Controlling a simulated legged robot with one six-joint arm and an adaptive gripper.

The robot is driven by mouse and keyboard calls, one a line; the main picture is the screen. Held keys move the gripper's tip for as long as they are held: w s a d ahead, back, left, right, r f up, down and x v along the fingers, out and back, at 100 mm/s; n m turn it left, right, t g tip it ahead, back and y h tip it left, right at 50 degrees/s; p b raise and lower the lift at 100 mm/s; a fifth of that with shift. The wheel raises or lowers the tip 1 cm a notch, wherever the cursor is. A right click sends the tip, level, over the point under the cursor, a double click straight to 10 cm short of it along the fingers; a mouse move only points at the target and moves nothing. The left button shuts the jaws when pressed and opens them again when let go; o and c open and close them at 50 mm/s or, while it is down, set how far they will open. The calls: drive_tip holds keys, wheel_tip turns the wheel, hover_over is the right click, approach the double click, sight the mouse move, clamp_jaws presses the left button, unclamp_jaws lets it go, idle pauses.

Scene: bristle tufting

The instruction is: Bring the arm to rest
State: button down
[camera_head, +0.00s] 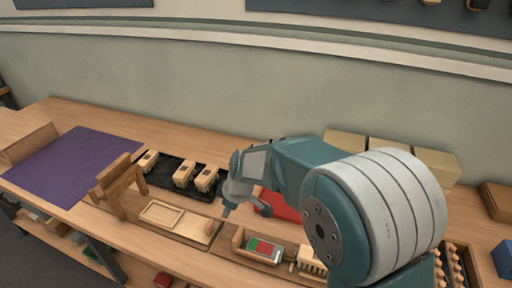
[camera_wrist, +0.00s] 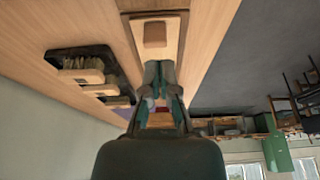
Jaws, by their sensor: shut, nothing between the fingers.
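My teal and grey arm (camera_head: 290,165) reaches from the right over the workbench (camera_head: 60,110). My gripper (camera_head: 226,211) points down above the bench, beside a shallow wooden tray (camera_head: 160,213) in the head view. In the wrist view my gripper (camera_wrist: 159,68) has its teal fingers together with nothing held. A wooden board with a small block (camera_wrist: 155,32) shows just past the fingertips. My arm hides part of the bench on the right.
A black tray (camera_head: 160,180) holds three brush blocks behind the wooden tray. A wooden stand (camera_head: 120,185) and purple mat (camera_head: 75,165) are to the left. A red and green piece in a holder (camera_head: 263,248), cardboard boxes (camera_head: 345,143) and a blue block (camera_head: 502,258) are also there.

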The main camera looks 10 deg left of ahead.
drive_tip(key=s+d+r+m+t, duration=0.1)
drive_tip(key=s+d+r+m, duration=0.15)
drive_tip(key=d+r, duration=0.45)
drive_tip(key=s+d+r+m+t, duration=0.15)
drive_tip(key=d+r+m, duration=0.3)
drive_tip(key=d, duration=0.55)
drive_tip(key=s+d+r+m+t+h, duration=0.2)
drive_tip(key=s+d+m, duration=0.6)
drive_tip(key=s+d, duration=0.6)
wheel_tip(320, 180, up, 2)
drive_tip(key=shift+s+d+r+m+h, duration=0.15)
drive_tip(key=shift+s+m+h, duration=0.25)
drive_tip(key=shift+s+h, duration=0.5)
drive_tip(key=shift+d, duration=0.1)
